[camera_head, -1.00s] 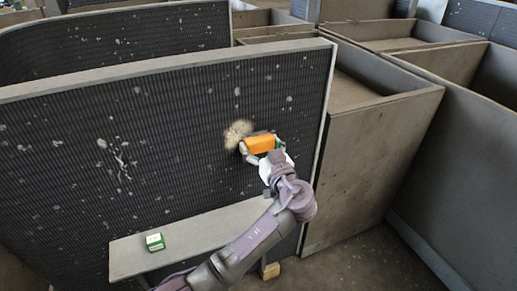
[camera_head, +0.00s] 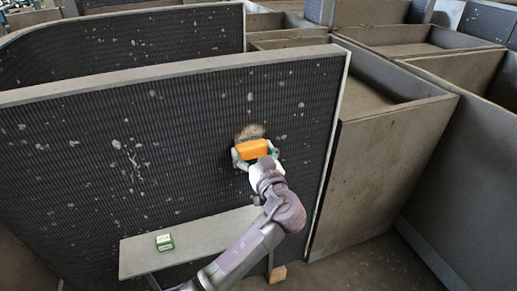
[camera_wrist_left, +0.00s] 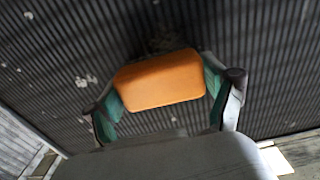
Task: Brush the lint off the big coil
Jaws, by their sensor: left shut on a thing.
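The big coil (camera_head: 90,140) is a tall dark finned panel with a pale frame, speckled with whitish lint specks. A tan lint patch (camera_head: 250,132) is on its upper right part, just above the orange brush (camera_head: 252,149). My left gripper (camera_head: 255,155) is shut on the brush and holds it at the coil face. In the left wrist view the orange brush block (camera_wrist_left: 160,80) sits between the two green-padded fingers. The brush's far side is hidden, so I cannot tell if it touches the fins. My right gripper is not in view.
A grey bench (camera_head: 195,242) stands before the coil with a small green and white box (camera_head: 164,242) on it. A wooden block (camera_head: 277,274) lies on the floor. Large grey bins (camera_head: 380,170) stand to the right, with another finned panel (camera_head: 130,48) behind.

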